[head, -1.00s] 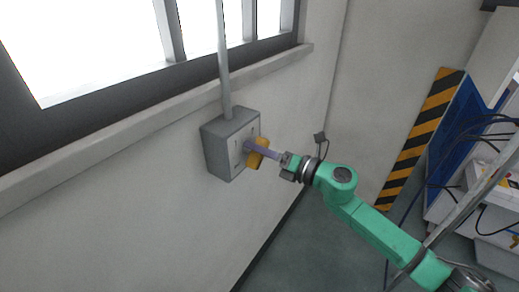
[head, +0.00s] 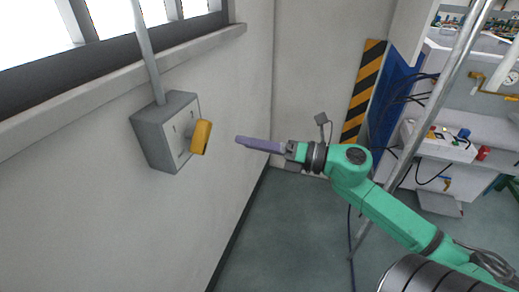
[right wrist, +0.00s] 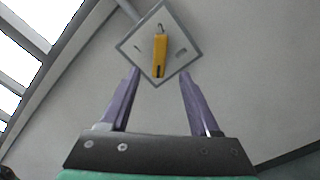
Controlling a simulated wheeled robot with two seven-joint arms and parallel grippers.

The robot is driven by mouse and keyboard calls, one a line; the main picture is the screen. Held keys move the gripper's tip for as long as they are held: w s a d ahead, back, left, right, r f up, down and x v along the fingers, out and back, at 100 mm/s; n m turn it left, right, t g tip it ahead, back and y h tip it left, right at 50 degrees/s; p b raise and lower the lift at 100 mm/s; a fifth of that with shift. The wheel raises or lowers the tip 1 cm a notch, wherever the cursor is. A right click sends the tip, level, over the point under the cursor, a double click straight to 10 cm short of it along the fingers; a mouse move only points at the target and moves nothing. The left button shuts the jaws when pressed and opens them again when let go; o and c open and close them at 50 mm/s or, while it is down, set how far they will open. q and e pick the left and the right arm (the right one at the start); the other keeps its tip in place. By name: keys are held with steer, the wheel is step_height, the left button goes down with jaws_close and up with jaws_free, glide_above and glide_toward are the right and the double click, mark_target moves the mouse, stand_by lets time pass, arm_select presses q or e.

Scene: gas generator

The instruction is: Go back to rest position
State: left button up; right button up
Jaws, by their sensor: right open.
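My right gripper (head: 240,140) is on the green arm that comes in from the lower right. Its two purple fingers are apart and empty, as the right wrist view (right wrist: 158,75) also shows. It is in the air to the right of a yellow handle (head: 201,137), with a clear gap between them. The handle is on the front of a grey wall box (head: 165,133). In the right wrist view the yellow handle (right wrist: 160,54) and the box face (right wrist: 140,46) lie ahead of the fingers, not between them. My left gripper is not seen.
A conduit (head: 146,50) runs up from the box past the window ledge (head: 110,75). A yellow-black striped panel (head: 364,90) and a white machine (head: 440,145) with cables stand at the right. A slanted metal pole (head: 440,90) crosses in front. The floor (head: 290,230) below is clear.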

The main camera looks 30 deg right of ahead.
steer(key=shift+v, duration=0.8)
